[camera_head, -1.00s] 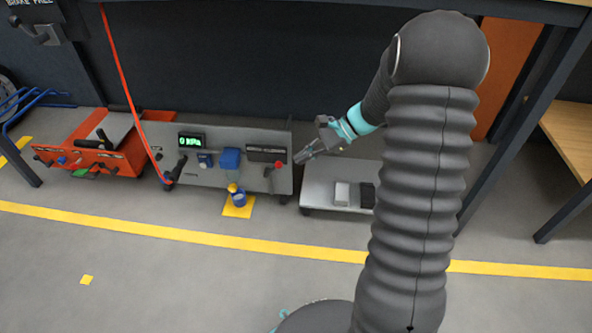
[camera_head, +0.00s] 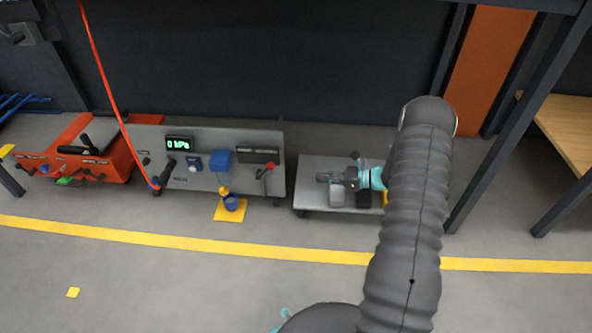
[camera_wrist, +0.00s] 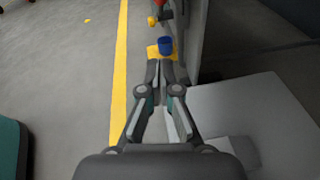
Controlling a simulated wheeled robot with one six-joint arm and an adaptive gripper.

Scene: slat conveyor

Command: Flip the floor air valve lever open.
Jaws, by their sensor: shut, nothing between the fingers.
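A grey panel unit (camera_head: 215,188) stands on the floor left of centre, with a lit display (camera_head: 179,143) reading 0 kPa. A red-tipped lever (camera_head: 267,169) is at its right end, and a dark lever (camera_head: 166,172) at its left. Which lever is the air valve's I cannot tell; labels are too small. A blue cup-like part (camera_head: 232,203) stands on a yellow floor patch, with a yellow knob (camera_head: 223,191) above; the blue part also shows in the wrist view (camera_wrist: 165,46). My gripper (camera_head: 319,178) is shut and empty, right of the panel, pointing left, touching no lever.
A low grey cart (camera_head: 310,198) with a light block and a dark block lies below my gripper. A red unit (camera_head: 75,160) stands at far left. A red hose (camera_head: 96,60) hangs to the panel's left end. Floor in front is clear, crossed by a yellow line.

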